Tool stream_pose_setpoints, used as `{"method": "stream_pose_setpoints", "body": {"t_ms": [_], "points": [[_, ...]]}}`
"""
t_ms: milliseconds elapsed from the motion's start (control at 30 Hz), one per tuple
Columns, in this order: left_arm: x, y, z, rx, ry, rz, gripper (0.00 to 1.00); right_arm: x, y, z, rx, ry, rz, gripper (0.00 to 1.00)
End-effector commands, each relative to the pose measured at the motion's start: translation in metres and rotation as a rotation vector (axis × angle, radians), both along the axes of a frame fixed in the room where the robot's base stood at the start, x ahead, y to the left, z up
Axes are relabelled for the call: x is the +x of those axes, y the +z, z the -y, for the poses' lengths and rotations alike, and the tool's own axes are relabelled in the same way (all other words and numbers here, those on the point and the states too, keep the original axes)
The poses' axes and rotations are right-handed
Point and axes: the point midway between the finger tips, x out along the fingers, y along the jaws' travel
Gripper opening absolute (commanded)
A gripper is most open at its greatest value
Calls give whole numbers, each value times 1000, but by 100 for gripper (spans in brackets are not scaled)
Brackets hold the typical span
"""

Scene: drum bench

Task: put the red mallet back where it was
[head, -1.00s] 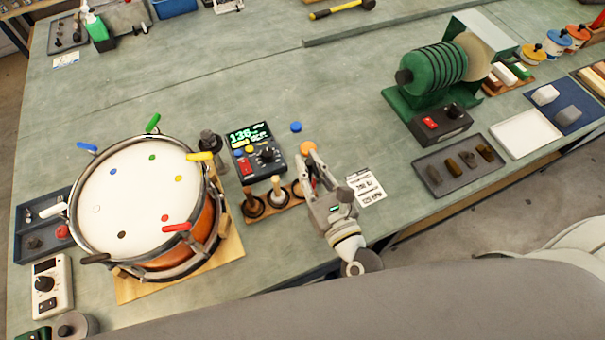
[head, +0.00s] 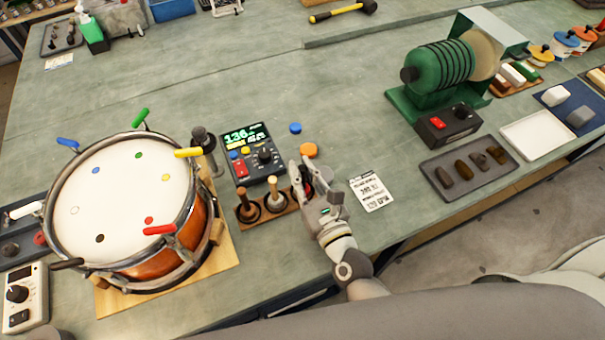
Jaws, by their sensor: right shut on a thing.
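My right gripper (head: 300,163) is over the right end of a wooden mallet rack (head: 262,213). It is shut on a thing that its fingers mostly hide. A small patch of red, which looks like part of the red mallet (head: 308,187), shows between the fingers. Two other mallets, one with a dark handle (head: 244,203) and one with a pale handle (head: 273,190), stand upright in the rack to the left. I cannot tell whether the red mallet is touching the rack. My left gripper is not in view.
A drum (head: 120,205) with coloured clamps stands left of the rack. A meter with a green display (head: 247,150) is just behind it. A printed card (head: 371,192) lies to the right, and an orange disc (head: 308,150) lies behind the gripper. The bench's front edge is close.

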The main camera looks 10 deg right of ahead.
Motion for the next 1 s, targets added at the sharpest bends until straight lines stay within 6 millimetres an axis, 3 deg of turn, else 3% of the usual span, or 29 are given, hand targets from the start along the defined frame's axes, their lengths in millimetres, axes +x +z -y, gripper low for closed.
{"method": "stream_pose_setpoints", "body": {"t_ms": [167, 200, 367, 767, 1000], "points": [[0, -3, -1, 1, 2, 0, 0, 0, -3, 0, 1, 0, 0, 0], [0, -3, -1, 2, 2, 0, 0, 0, -4, 0, 1, 0, 0, 16], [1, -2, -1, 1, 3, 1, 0, 0, -3, 0, 0, 0, 0, 36], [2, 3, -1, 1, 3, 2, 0, 0, 3, 0, 0, 0, 0, 36], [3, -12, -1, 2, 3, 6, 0, -37, -4, 7, -2, 3, -4, 36]]}}
